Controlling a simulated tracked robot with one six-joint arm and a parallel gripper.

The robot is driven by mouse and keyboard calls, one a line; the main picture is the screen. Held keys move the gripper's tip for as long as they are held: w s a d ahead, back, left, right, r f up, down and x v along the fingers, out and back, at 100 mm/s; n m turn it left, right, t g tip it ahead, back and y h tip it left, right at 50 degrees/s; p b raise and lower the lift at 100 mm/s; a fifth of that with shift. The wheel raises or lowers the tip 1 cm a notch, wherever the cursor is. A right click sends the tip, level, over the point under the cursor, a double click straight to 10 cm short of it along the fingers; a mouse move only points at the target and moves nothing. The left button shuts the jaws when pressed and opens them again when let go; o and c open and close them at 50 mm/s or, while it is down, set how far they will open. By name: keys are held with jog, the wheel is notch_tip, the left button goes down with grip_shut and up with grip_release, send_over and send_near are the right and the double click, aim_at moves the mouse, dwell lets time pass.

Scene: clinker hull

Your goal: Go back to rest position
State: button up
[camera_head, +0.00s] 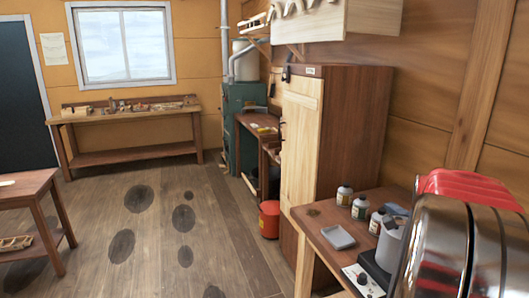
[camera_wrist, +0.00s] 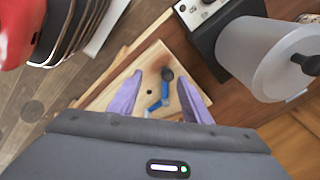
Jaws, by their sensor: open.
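My gripper (camera_wrist: 160,98) shows in the wrist view with its two purple fingers apart and nothing between them. Behind the fingers is a pale wooden surface (camera_wrist: 150,60) with a dark round knob and a small blue piece (camera_wrist: 156,103); I cannot tell how far below the fingers they are. In the head view, the shiny metal and red body at the right edge looks like part of me, and my gripper cannot be made out there.
A side bench (camera_head: 328,248) at right holds several small bottles (camera_head: 344,195), a grey tray (camera_head: 338,237) and a pot (camera_head: 389,245), also in the wrist view (camera_wrist: 262,58). A tall cabinet (camera_head: 345,130) and red bucket (camera_head: 269,219) stand beyond. The floor (camera_head: 150,240) is open, with dark patches.

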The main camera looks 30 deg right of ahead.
jog(key=w+a+n+t, duration=0.1)
jog(key=w+a+n, duration=0.3)
jog(key=a+n, duration=0.6)
jog(key=w+a+n+t, duration=0.2)
jog(key=w+a+n, duration=0.2)
jog(key=a+n, duration=0.6)
jog(key=s+a+r+n+t+y, duration=0.1)
jog(key=a+r+n+t, duration=0.2)
jog(key=a+n, duration=0.6)
jog(key=a, duration=1.3)
jog(key=shift+s+a+r+n+y, duration=0.2)
jog(key=shift+a+r+n+y, duration=0.1)
jog(key=shift+a+y, duration=0.1)
jog(key=shift+c, duration=0.4)
jog(key=shift+c, duration=1.2)
